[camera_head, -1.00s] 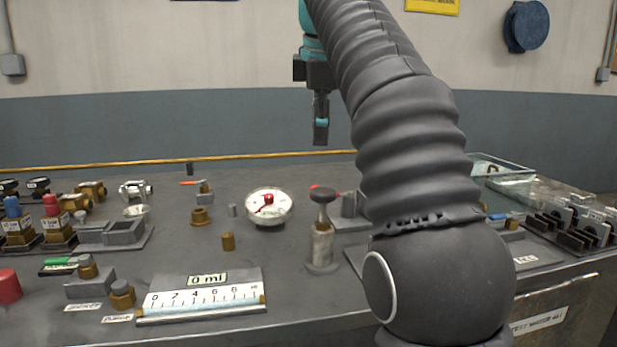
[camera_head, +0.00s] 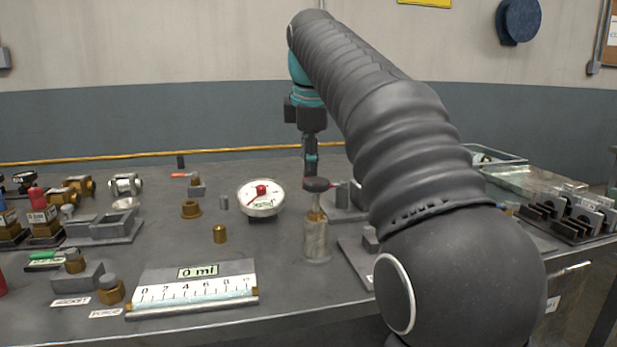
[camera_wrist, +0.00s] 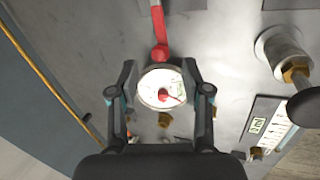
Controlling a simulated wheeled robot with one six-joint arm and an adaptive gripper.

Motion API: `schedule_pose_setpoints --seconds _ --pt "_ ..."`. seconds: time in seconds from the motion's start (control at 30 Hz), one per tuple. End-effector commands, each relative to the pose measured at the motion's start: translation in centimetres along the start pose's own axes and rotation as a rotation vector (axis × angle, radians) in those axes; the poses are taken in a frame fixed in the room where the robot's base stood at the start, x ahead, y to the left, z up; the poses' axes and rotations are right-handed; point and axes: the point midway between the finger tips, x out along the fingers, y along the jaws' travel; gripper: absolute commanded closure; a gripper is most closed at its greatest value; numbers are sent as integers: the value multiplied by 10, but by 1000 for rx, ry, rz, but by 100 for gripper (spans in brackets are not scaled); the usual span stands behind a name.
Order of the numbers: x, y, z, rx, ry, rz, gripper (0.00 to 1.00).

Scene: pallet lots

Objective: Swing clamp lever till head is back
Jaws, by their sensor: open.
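A red clamp lever (camera_wrist: 159,30) shows at the top of the wrist view, its rounded end just beyond the space between my fingertips. In the head view a small red part of it (camera_head: 308,184) shows behind the black knob of a plunger. The grey clamp base (camera_head: 346,206) is partly covered by my arm, and I cannot make out the clamp's head. My gripper (camera_head: 311,170) points down above the bench, open and empty. In the wrist view my gripper (camera_wrist: 160,72) has its fingers apart, with a round gauge seen between them.
The white gauge (camera_head: 261,198) lies left of my gripper. The black-knobbed plunger (camera_head: 316,236) stands upright in front of it. A ruled scale reading 0 ml (camera_head: 192,289) sits at the front. Brass fittings and valves crowd the left. Grey racks (camera_head: 572,215) stand at right.

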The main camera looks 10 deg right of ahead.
Motion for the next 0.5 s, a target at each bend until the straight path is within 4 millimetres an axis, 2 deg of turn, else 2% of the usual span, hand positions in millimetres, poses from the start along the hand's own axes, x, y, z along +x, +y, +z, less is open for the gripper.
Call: schedule_pose_setpoints --seconds 0.03,0.2,0.5 --pt "11 -2 0 0 0 -3 52" --pt "30 -1 0 0 0 -1 52" --pt "40 0 0 0 1 0 52"
